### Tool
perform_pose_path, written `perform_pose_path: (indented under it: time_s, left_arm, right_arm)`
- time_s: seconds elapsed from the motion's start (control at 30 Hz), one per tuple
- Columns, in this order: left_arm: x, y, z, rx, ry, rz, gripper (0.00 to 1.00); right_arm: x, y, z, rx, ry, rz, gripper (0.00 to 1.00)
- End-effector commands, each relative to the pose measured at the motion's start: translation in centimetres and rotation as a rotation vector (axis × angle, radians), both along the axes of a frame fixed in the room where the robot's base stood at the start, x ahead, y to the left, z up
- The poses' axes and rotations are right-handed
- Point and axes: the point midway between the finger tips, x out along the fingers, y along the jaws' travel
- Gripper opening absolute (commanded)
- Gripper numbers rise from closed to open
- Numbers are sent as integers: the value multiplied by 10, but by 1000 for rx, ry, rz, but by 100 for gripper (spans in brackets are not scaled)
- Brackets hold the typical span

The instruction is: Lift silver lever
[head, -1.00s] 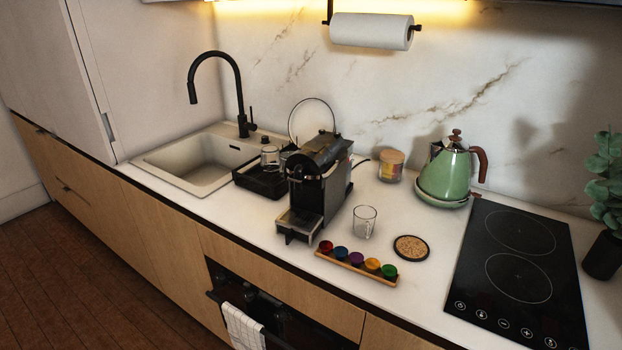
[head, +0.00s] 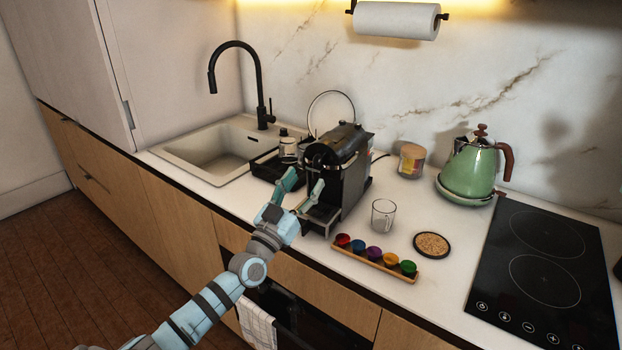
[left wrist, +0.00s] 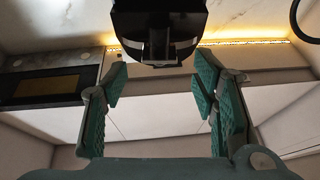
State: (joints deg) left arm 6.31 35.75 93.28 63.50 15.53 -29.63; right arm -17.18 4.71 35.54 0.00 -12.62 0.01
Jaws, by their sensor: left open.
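The black coffee machine (head: 350,165) stands on the white counter, right of the sink. My left gripper (head: 302,189) is open and empty at the machine's front left, its fingers pointing up beside the front. In the left wrist view, the open gripper (left wrist: 160,88) points up, with the dark machine head (left wrist: 160,15) just beyond the fingertips. A small grey part (left wrist: 157,46), which may be the silver lever, shows at the machine head between and beyond the fingers, apart from them. The lever cannot be made out in the head view. My right gripper is not in view.
A glass cup (head: 383,215) and a wooden holder (head: 372,263) with several coloured capsules stand right of the machine. A cork coaster (head: 432,245), green kettle (head: 470,170) and black hob (head: 545,265) lie further right. The sink (head: 215,160) is at left.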

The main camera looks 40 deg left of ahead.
Motion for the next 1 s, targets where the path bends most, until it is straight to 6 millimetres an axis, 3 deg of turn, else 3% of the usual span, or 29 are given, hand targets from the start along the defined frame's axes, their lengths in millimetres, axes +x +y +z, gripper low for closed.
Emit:
perform_pose_path:
  time_s: [0.2, 0.53, 0.87, 1.0]
  left_arm:
    - [31, 3, 10, 0, 1, 1, 53]
    - [35, 4, 13, -1, 3, 0, 52]
    - [35, 3, 13, -1, 2, -1, 0]
    - [35, 3, 13, -1, 3, -1, 0]
  right_arm:
    - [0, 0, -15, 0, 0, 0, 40]
    - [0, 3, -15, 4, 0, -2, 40]
    - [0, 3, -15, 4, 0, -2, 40]
    - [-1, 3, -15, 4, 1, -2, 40]
